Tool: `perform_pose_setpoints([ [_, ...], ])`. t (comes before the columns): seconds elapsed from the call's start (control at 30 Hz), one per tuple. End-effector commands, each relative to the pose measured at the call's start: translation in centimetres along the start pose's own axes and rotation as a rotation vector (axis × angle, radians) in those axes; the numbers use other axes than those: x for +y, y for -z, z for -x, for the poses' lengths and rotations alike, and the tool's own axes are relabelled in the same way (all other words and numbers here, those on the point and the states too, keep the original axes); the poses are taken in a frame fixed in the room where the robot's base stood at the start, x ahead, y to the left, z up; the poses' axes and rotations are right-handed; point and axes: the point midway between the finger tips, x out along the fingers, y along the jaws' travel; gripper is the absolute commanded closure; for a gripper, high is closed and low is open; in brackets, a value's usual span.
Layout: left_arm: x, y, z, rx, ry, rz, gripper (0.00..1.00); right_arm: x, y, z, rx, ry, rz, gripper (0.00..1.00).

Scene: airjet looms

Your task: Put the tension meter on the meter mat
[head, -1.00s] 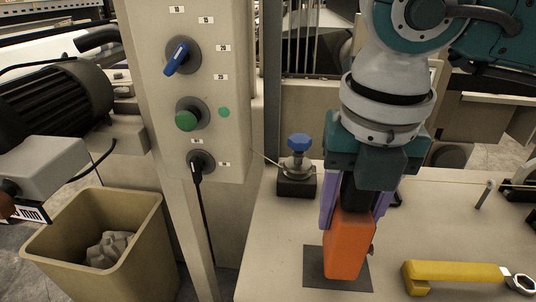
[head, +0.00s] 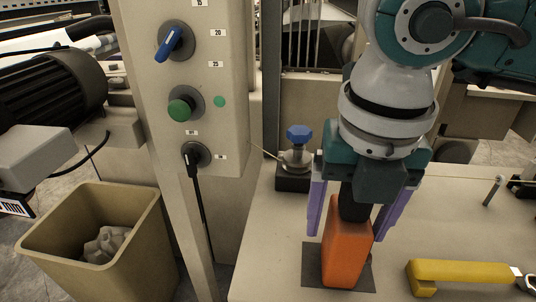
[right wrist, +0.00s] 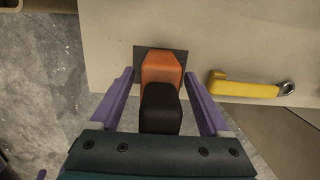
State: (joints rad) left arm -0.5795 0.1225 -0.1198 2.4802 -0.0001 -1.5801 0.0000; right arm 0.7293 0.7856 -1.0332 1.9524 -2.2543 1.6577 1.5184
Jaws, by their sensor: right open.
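The tension meter, an orange block (head: 345,247) with a black upper part (head: 353,204), stands upright on the dark meter mat (head: 312,262) on the table. My right gripper (head: 340,222) is open around the meter, with a purple finger on each side and gaps showing. The right wrist view shows the orange part (right wrist: 162,66) over the mat (right wrist: 140,58), with the open fingers (right wrist: 165,103) apart from the black part (right wrist: 160,108). The meter hides much of the mat. My left gripper is not clearly in view.
A yellow tool (head: 462,275) with a ring end lies right of the mat. A blue-knobbed device (head: 297,160) stands behind it. A control post (head: 185,90) and a tan bin (head: 95,235) are at left. The table's right side has free room.

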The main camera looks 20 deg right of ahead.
Motion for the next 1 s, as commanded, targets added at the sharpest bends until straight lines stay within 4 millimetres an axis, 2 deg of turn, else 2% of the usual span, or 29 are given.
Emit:
perform_pose_setpoints([
  [0.17,0.0,0.1,0.4,0.0,-0.002,0.002,0.2,0.1,-0.1,1.6,-0.002,-0.003,0.001,0.2],
  [0.4,0.1,0.3,0.9,0.0,-0.004,0.004,0.2,0.1,-0.2,7.1,-0.005,-0.005,0.002,0.2],
  [0.6,0.1,0.4,1.1,0.0,-0.004,0.005,0.2,0.1,-0.1,10.7,-0.003,-0.003,0.001,0.2],
  [0.77,0.1,0.4,1.2,0.0,-0.004,0.005,0.2,0.0,-0.1,12.1,-0.001,-0.001,0.001,0.2],
  [1.0,0.1,0.4,1.2,-0.001,-0.004,0.004,0.2,0.0,0.0,12.3,0.0,0.0,0.0,0.2],
])
